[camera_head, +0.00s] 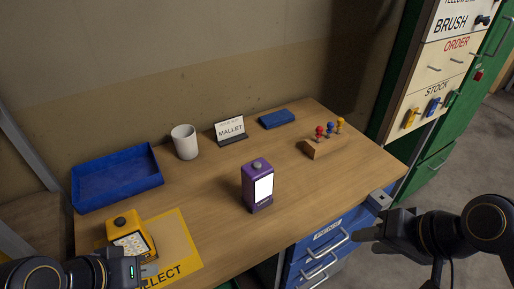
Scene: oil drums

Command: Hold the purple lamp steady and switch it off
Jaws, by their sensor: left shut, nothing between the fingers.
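The purple lamp (257,186) stands upright near the middle front of the wooden bench. Its front panel glows white, and a grey round button (257,165) sits on its top. My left gripper (146,268) is at the lower left, shut and empty, over the yellow mat and well to the left of the lamp. My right gripper (364,239) is at the lower right, off the bench's front edge and apart from the lamp. I cannot tell whether its fingers are open or shut. Neither gripper touches the lamp.
A yellow lamp (132,238) with a dark button stands on the yellow mat (184,249), close to my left gripper. A blue tray (118,178), white cup (185,142), MALLET sign (230,130), blue block (277,119) and wooden peg block (324,148) stand farther back. Bare bench surrounds the purple lamp.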

